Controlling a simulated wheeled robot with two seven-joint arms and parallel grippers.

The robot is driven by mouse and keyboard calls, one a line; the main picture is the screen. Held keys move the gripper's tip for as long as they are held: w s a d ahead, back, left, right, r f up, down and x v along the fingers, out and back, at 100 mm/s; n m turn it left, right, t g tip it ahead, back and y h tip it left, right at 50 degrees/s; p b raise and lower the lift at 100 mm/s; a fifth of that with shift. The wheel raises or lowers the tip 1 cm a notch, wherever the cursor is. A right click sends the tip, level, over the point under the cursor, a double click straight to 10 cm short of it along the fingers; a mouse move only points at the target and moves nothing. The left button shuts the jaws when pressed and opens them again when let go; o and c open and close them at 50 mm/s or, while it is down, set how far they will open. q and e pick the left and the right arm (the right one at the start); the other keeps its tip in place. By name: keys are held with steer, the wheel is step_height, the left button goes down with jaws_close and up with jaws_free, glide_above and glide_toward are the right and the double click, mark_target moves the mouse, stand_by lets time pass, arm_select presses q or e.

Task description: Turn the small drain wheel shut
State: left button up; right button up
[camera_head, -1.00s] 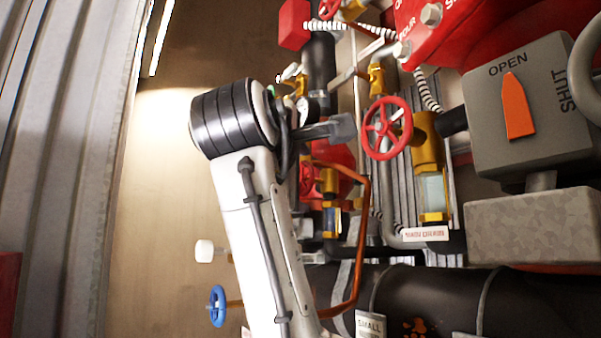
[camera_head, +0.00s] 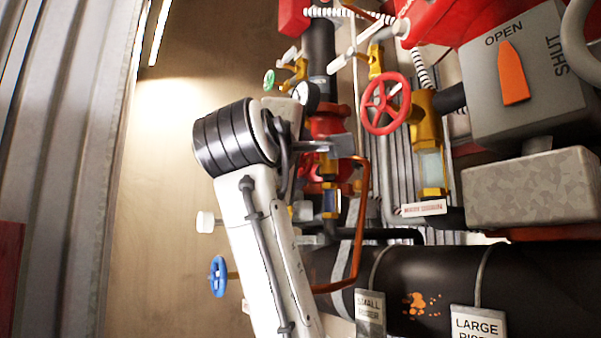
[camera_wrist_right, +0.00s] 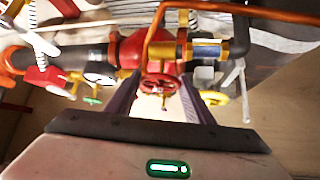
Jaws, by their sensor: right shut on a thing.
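The small red drain wheel (camera_wrist_right: 162,83) is in the middle of the right wrist view, in front of a red valve body (camera_wrist_right: 135,52). My right gripper (camera_wrist_right: 158,93) has a dark finger on each side of this wheel and is shut on it. The exact contact is small and blurred. In the head view, my right arm's wrist partly covers the red parts of that valve (camera_head: 310,165), and the fingertips are hard to make out. My left gripper is not in view.
A larger red wheel (camera_head: 386,103) on a brass valve stands to the right. A blue wheel (camera_head: 217,276) is at lower left. A copper pipe (camera_head: 360,220) runs close beside my arm. A grey OPEN/SHUT box (camera_head: 530,75) is at right. Open space lies left of my arm.

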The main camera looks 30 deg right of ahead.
steer(key=shift+f+m+t+h+b, duration=0.3)
steer(key=shift+f+m+h, duration=0.1)
steer(key=shift+m, duration=0.2)
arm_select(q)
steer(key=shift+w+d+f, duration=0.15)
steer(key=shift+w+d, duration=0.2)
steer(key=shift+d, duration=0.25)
arm_select(e)
steer(key=shift+r+m+h, duration=0.3)
steer(key=shift+m+h, duration=0.3)
steer(key=shift+m, duration=0.2)
steer(key=o, duration=1)
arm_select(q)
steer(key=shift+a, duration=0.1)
arm_select(e)
steer(key=shift+o, duration=0.2)
steer(key=shift+r, duration=0.15)
